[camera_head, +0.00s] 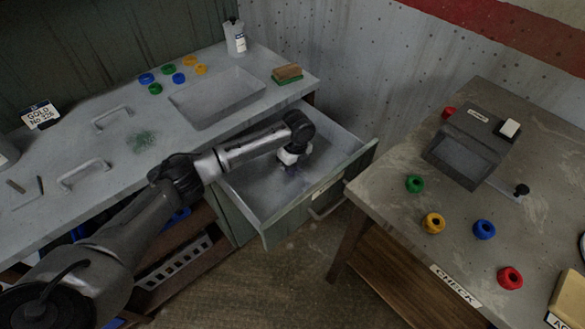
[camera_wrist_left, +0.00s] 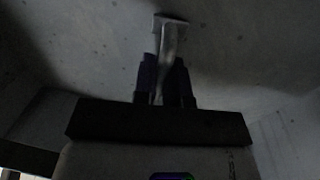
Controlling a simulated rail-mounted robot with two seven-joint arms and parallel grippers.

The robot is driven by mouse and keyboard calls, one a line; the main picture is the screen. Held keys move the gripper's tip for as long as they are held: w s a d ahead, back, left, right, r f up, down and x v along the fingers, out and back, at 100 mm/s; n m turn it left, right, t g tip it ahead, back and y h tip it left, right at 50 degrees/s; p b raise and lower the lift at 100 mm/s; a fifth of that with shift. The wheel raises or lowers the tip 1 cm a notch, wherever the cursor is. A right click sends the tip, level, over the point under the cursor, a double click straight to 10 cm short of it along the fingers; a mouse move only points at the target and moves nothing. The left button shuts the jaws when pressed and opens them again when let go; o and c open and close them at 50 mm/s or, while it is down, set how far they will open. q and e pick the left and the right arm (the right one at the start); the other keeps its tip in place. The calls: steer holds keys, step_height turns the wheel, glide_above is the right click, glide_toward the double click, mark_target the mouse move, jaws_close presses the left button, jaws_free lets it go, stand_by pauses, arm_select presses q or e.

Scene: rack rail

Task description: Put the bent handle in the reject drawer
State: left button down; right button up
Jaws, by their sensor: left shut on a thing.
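My left gripper (camera_head: 290,168) reaches down into the open drawer (camera_head: 335,150) below the counter. In the left wrist view its dark fingers (camera_wrist_left: 167,82) are shut on a grey metal handle (camera_wrist_left: 171,38), which sticks out beyond the fingertips close to the drawer's pale floor. I cannot tell whether the handle touches that floor. In the head view the held handle is hidden by the gripper, and its bend cannot be made out. Two more grey handles, a farther one (camera_head: 111,117) and a nearer one (camera_head: 83,173), lie on the counter. My right gripper is not in view.
The counter (camera_head: 215,140) holds a sunken basin (camera_head: 218,98), coloured rings, a white bottle (camera_head: 235,37) and a sponge (camera_head: 287,74). The check table (camera_head: 385,205) stands right of the drawer, with a grey device (camera_head: 470,148) and several rings. The drawer floor around the gripper looks clear.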

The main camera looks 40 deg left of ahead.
arm_select(q)
steer(key=c, duration=1.6)
jaws_free()
steer(key=shift+f, duration=0.1)
steer(key=o, duration=0.4)
steer(key=shift+o, duration=0.2)
steer(key=shift+r, duration=0.4)
step_height(320, 180, up, 11)
steer(key=w+p, duration=0.1)
steer(key=p, duration=0.4)
steer(key=shift+w+r, duration=0.2)
steer(key=shift+w, duration=0.05)
